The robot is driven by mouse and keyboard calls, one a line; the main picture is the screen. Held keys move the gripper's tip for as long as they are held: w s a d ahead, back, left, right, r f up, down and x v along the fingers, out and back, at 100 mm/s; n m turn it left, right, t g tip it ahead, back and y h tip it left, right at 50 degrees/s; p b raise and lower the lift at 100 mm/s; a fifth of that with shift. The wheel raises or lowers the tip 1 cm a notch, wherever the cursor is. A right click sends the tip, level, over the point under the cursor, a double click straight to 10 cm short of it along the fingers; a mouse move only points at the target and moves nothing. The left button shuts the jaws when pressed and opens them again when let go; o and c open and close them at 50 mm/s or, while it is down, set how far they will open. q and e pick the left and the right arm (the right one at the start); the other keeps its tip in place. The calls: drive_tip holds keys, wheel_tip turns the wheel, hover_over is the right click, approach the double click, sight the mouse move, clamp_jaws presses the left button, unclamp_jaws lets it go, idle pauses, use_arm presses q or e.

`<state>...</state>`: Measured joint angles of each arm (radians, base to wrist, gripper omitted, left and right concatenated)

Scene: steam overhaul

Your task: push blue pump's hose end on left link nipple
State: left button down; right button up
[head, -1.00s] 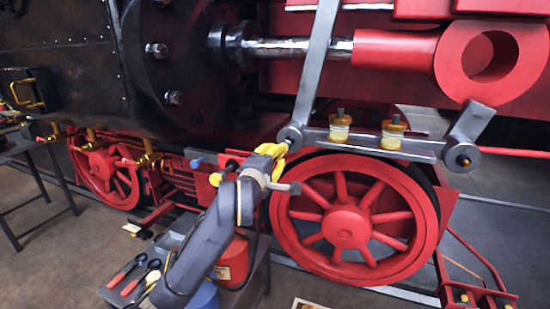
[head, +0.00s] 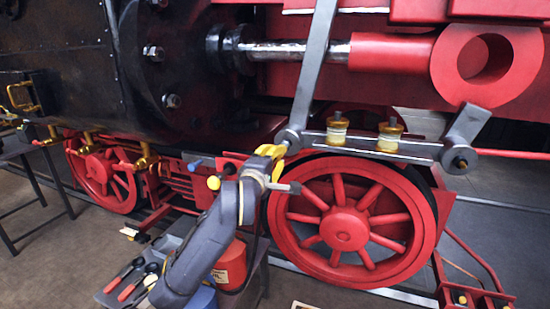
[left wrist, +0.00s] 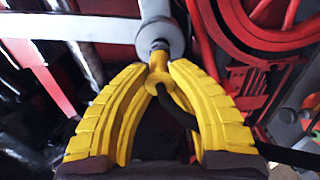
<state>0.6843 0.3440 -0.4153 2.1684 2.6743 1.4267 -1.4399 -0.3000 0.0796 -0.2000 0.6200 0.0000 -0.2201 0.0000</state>
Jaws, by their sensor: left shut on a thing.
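My left gripper (head: 270,152) is at the left end of the grey link (head: 365,145). In the left wrist view the yellow fingers (left wrist: 158,75) are shut on the yellow hose end (left wrist: 159,62). A black hose (left wrist: 180,115) runs from it to the lower right. The hose end lines up with the dark metal left nipple (left wrist: 159,45) under the link's round grey boss (left wrist: 157,22). They seem to touch; I cannot tell how far it is over the nipple. A blue container (head: 203,298), possibly the blue pump, is partly hidden behind my arm. My right gripper is not in view.
Two amber-and-white oil cups (head: 337,129) stand on the link. A red spoked wheel (head: 345,228) is below it. A red canister (head: 231,265) and a tray with red-handled tools (head: 130,280) are below my arm. A slanting grey rod (head: 316,65) rises from the link.

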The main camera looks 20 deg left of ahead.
use_arm(q)
drive_tip(key=c, duration=1.2)
unclamp_jaws()
drive_tip(key=shift+c, duration=0.2)
